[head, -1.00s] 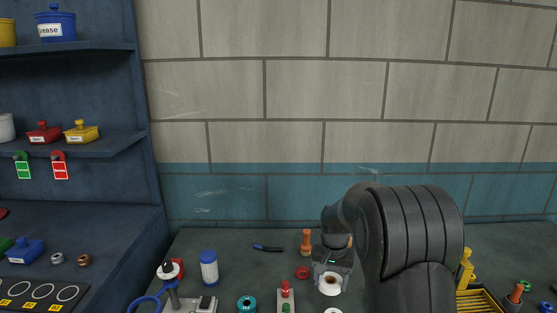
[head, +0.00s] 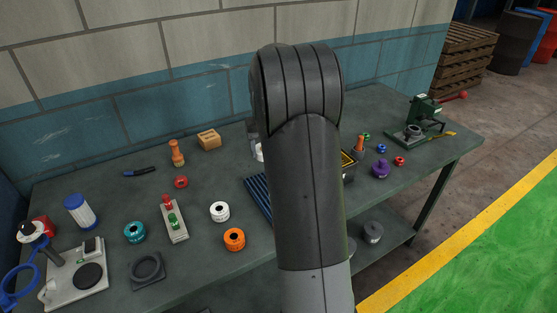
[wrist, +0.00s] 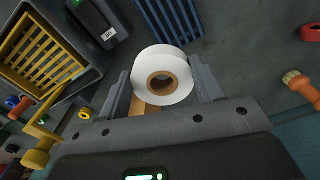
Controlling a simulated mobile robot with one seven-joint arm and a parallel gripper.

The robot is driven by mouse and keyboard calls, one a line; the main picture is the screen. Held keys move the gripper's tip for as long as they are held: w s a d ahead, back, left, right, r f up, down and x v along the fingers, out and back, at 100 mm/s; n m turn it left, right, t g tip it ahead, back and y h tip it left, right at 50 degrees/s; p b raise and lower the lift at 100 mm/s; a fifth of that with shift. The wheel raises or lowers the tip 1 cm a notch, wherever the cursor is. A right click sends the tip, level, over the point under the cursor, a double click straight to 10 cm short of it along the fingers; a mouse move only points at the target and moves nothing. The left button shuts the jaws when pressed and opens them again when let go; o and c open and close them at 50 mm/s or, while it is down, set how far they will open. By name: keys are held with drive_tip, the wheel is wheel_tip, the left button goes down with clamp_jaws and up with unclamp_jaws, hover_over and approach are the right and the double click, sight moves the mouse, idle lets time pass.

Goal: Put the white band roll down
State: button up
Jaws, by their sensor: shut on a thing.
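The white band roll, white with a brown core, sits between the two fingers of my gripper (wrist: 160,72) in the wrist view (wrist: 149,61). My gripper is shut on it from both sides. In the head view only a thin white sliver of the roll (head: 259,152) shows at the left edge of my arm; the arm hides the rest and most of the gripper. The bench top (head: 110,185) lies below the roll. I cannot tell how far the roll is above it.
A blue ribbed mat (head: 256,196) lies beside my arm; it also shows in the wrist view (wrist: 166,18). Another white roll (head: 220,212) and an orange roll (head: 234,239) stand left of it. A dark bin with a yellow grid (wrist: 40,62) is close on the wrist view's left.

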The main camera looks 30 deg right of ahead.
hover_over(236, 178)
wheel_tip(236, 178, down, 7)
drive_tip(key=shift+d+r, duration=0.1)
drive_tip(key=shift+f, duration=2)
drive_tip(key=shift+f, duration=0.1)
drive_tip(key=o, duration=1)
